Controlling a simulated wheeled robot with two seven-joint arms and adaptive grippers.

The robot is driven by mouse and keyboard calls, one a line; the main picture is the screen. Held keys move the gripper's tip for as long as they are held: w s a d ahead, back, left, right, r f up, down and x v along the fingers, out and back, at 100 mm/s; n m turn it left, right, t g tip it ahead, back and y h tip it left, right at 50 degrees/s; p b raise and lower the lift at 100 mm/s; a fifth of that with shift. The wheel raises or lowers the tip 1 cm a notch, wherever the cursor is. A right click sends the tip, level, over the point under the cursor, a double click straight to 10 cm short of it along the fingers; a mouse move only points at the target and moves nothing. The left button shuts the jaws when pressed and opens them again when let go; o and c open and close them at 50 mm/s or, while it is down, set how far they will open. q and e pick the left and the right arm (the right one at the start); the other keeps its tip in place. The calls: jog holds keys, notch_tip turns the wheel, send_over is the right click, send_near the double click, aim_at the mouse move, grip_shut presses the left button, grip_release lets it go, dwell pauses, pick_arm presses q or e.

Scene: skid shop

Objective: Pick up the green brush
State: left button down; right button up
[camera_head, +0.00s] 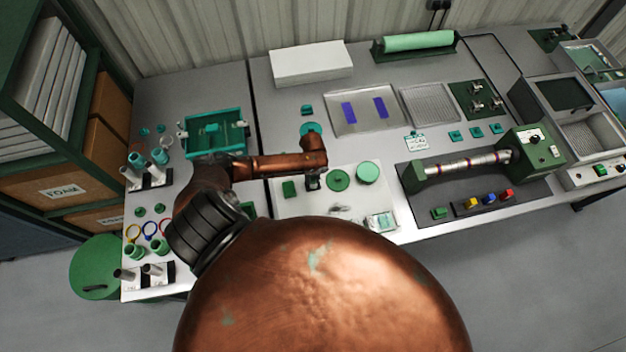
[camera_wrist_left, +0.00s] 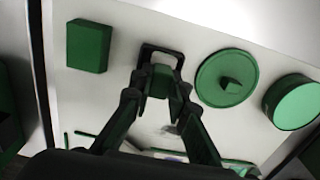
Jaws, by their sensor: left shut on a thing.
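My left gripper (camera_head: 313,182) reaches down over the pale board at the middle of the bench. In the left wrist view its two fingers (camera_wrist_left: 160,82) close together on a small thing with a dark squared loop (camera_wrist_left: 162,52). The fingers hide most of this thing, and I cannot tell if it is the green brush. A green block (camera_wrist_left: 90,45) lies apart to the left of the fingers; it also shows in the head view (camera_head: 290,188). A round green lid with a knob (camera_wrist_left: 227,78) lies just right of the fingers. My right gripper is not in view.
A green cylinder (camera_wrist_left: 293,102) stands right of the lid. The pale board (camera_head: 300,208) also holds a small teal-and-white box (camera_head: 382,221) near the front edge. A teal tray (camera_head: 215,132) is at the left, a metal tray (camera_head: 365,108) behind. A dark mat with a machine (camera_head: 530,150) lies right.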

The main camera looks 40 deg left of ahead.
pick_arm(q)
jog(key=shift+r, duration=0.55)
jog(key=s+d+r+b, duration=0.1)
jog(key=s+d+r, duration=0.6)
jog(key=s+r, duration=0.4)
jog(key=shift+s+d+r+b, duration=0.25)
jog(key=shift+s+r+b, duration=0.05)
jog(key=shift+s+r, duration=0.15)
jog(key=c, duration=2.5)
grip_release()
grip_shut()
